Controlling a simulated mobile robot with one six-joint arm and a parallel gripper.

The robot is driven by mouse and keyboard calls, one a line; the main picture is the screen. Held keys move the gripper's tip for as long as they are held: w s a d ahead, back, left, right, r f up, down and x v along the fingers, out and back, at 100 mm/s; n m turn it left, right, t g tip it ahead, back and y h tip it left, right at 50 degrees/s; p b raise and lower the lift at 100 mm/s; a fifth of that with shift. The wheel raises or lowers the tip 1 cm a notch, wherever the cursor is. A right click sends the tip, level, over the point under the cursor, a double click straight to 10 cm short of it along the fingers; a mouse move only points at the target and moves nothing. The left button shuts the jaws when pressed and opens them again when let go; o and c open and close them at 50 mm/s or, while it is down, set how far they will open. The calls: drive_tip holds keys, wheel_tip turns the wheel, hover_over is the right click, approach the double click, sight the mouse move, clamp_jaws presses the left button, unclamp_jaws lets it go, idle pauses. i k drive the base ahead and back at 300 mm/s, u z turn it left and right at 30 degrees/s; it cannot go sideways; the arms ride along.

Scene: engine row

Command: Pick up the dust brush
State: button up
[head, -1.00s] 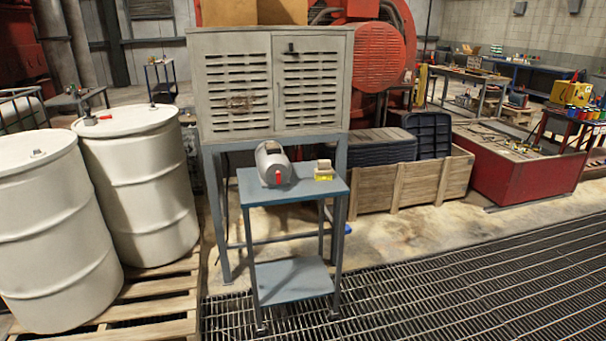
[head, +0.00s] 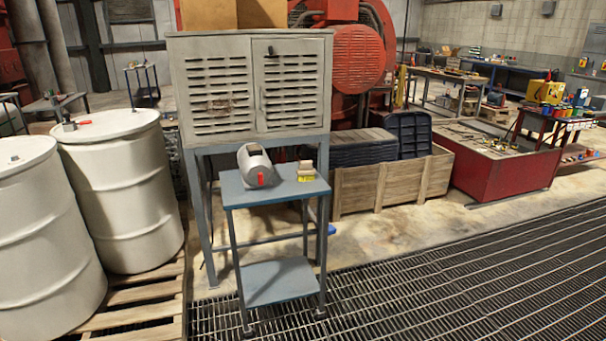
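I cannot make out a dust brush for certain. A small beige and yellow block-shaped item (head: 306,171) sits on the top of a small blue-grey stand (head: 262,195), near its right end. It could be a brush, but it is too small to tell. My gripper is not in view.
White drums (head: 122,190) stand on a wooden pallet (head: 135,297) at left. A grey louvred cabinet (head: 250,85) stands behind the stand. A wooden crate (head: 390,186) and red bin (head: 495,175) are to the right. The floor grating (head: 430,275) at front right is clear.

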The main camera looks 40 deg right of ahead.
sight(306, 172)
drive_tip(key=z, duration=0.05)
drive_tip(key=i, duration=1)
drive_tip(key=u, duration=0.05)
